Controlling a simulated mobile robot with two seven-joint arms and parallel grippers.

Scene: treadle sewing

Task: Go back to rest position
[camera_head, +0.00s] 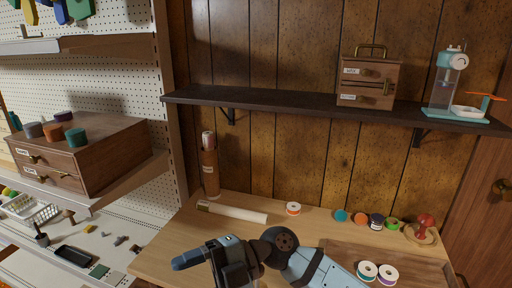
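One of my arms rises from the bottom edge in the head view. Its pale blue-grey link comes in from the lower right to a round dark joint. Beyond the joint, a dark block and a blunt blue-grey piece, perhaps part of my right gripper (205,257), point left over the front of the wooden table (165,250). I cannot make out two separate fingertips or anything held there. My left gripper is not in view.
A dark shelf (280,103) holds a small wooden cabinet (368,78) and a teal-based device (448,85). On the table are a white roll (232,212), several spools and a red-knobbed item (424,224). A wooden tray (415,262) holds two spools. A drawer box (110,145) stands left.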

